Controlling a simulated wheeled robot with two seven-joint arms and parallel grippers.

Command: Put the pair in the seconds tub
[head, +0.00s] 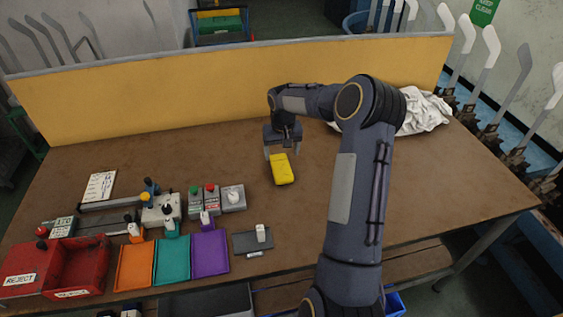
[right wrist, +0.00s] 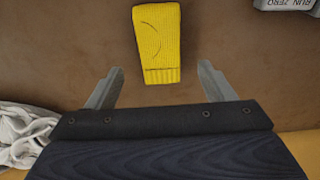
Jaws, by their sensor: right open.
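The pair is a yellow folded sock bundle (head: 282,170) lying flat on the brown table. My right gripper (head: 282,153) is open just behind it, fingers pointing down. In the right wrist view the yellow pair (right wrist: 158,40) lies ahead, its ribbed end between the open fingertips (right wrist: 160,73) with a gap on each side. Two red tubs stand at the table's front left. One tub (head: 20,268) is labelled REJECT. The label on the other tub (head: 97,262) is too small to read surely; it looks empty. My left gripper is not in view.
Orange (head: 135,266), teal (head: 172,260) and purple (head: 210,254) trays sit right of the tubs, with small button boxes (head: 203,199) behind. A white cloth heap (head: 425,112) lies at the back right. A yellow panel (head: 150,90) closes the back. The table's middle is mostly clear.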

